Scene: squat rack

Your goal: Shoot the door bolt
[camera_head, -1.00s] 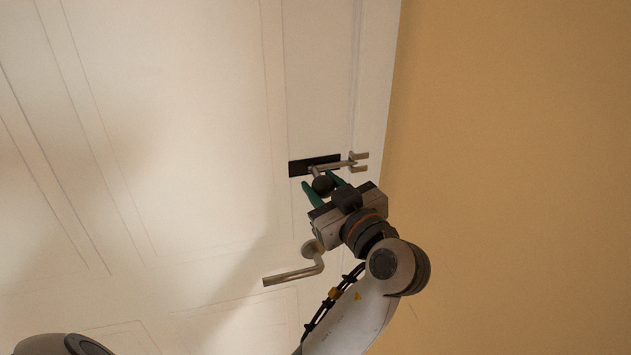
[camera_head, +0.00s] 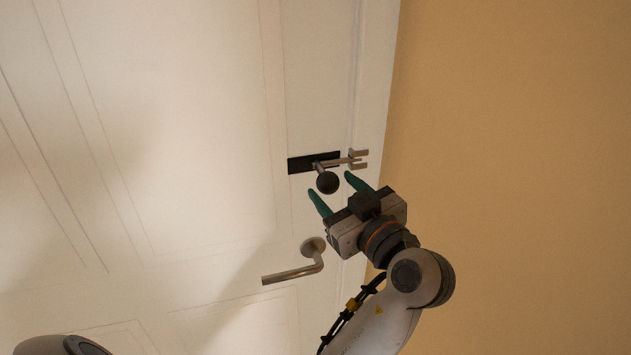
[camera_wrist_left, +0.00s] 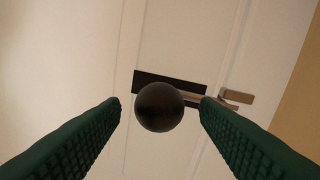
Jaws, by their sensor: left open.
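The door bolt is on the white door near its right edge. It has a black plate (camera_head: 300,164), a metal rod (camera_head: 336,162) and a round black knob (camera_head: 327,183) on a short stem. The rod reaches to a pronged metal catch (camera_head: 358,160); I cannot tell how deep it sits in it. My left gripper (camera_head: 330,184) is open, with green fingers either side of the knob's near side. In the left wrist view the knob (camera_wrist_left: 159,107) is centred between the spread fingertips, with a gap on both sides. My right gripper is not in view.
A metal lever handle (camera_head: 295,275) sticks out from the door below the bolt, left of my left arm. The white door (camera_head: 190,120) fills the left side. A plain tan wall (camera_head: 510,150) is at the right. The space right of my left gripper is clear.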

